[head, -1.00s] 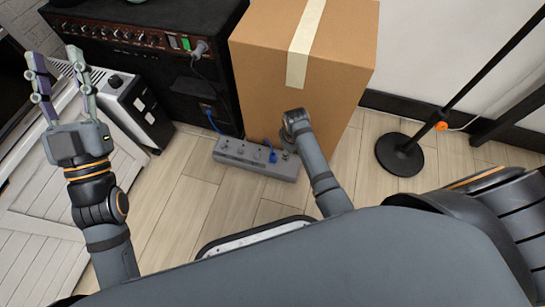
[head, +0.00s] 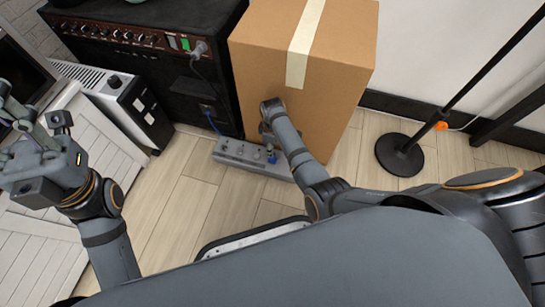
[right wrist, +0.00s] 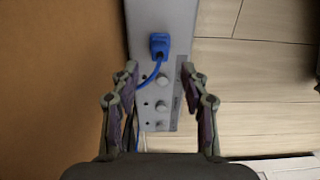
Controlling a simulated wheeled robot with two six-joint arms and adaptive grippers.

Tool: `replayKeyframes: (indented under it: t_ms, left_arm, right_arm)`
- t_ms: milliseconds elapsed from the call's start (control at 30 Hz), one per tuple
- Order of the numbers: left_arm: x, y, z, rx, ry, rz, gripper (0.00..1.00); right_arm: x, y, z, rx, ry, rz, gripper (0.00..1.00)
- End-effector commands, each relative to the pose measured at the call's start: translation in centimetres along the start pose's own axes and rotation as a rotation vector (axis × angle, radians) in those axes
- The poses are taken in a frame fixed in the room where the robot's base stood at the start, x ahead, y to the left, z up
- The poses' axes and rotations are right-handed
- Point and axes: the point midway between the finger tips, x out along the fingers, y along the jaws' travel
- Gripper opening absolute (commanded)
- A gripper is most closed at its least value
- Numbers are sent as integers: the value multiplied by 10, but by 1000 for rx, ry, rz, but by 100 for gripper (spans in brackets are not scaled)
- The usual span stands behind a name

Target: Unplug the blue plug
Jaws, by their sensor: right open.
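The blue plug (head: 271,157) sits in the right end of a grey power strip (head: 228,151) on the floor. In the right wrist view the plug (right wrist: 159,42) stands in the strip (right wrist: 150,12), with its blue cord curving down and left. My right gripper (right wrist: 159,69) is open and empty above the strip. In that view the plug is centred between the finger lines, just beyond the fingertips. In the head view my right gripper (head: 267,143) is partly hidden by its own wrist. My left gripper (head: 35,108) is open and empty at the far left, away from the strip.
A cardboard box (head: 265,65) stands right behind the strip, close to my right wrist. A black amplifier (head: 150,50) with a grey plug (head: 200,48) and a white heater (head: 120,100) stand left. A round stand base (head: 400,155) is at right.

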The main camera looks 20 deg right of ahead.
Motion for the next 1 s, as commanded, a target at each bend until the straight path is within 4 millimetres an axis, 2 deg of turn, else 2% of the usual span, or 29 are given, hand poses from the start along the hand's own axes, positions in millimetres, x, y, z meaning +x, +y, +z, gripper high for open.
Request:
replayKeyframes:
  t_ms: [167, 533, 567, 800, 1000]
  left_arm:
    - [-17, 3, 2, 4, -4, 5, 40]
    - [-69, 14, 9, 24, -17, 32, 40]
    - [-65, 14, 9, 24, -20, 34, 40]
    - [-71, 15, 10, 27, -22, 35, 40]
    - [-70, 14, 11, 30, -22, 31, 40]
  right_arm:
    - [14, 0, 0, 0, 0, 0, 45]
    - [55, 0, 0, 1, 0, 1, 45]
    - [56, 0, 1, 0, -1, -1, 45]
    - [80, 0, 0, 1, 0, 0, 45]
    - [82, 0, 0, 1, 0, 0, 45]
